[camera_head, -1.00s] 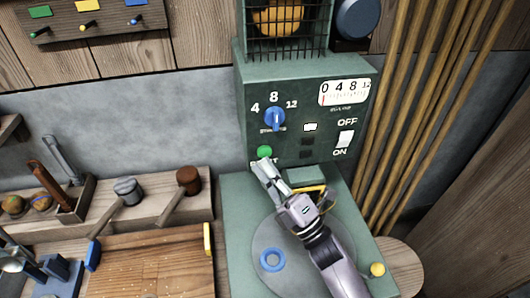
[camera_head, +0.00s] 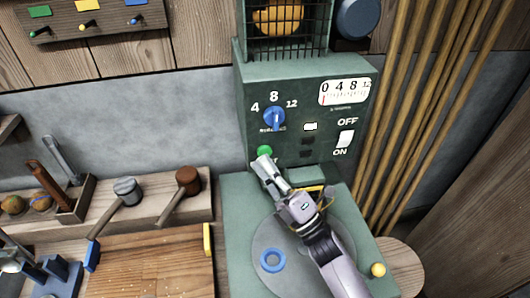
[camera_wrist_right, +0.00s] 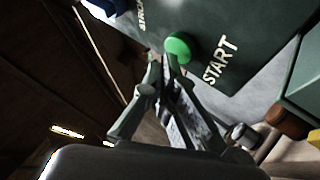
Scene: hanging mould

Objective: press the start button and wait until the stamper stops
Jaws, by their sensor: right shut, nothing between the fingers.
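The green start button (camera_head: 265,151) is on the lower left of the green machine's front panel (camera_head: 290,95). In the right wrist view the button (camera_wrist_right: 178,47) is round, beside the word START. My right gripper (camera_head: 262,160) is shut and empty, with its fingertips at the lower edge of the button. In the right wrist view the fingertips (camera_wrist_right: 161,62) appear right by the button; I cannot tell whether they touch it. The stamper itself I cannot make out for sure. My left gripper is not clearly in view.
A blue dial (camera_head: 274,118), a white ON/OFF switch (camera_head: 345,139) and a gauge (camera_head: 344,92) are on the panel. A blue ring (camera_head: 272,260) lies on the round plate below. Hammers (camera_head: 128,190) and a wooden board (camera_head: 150,262) are at left.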

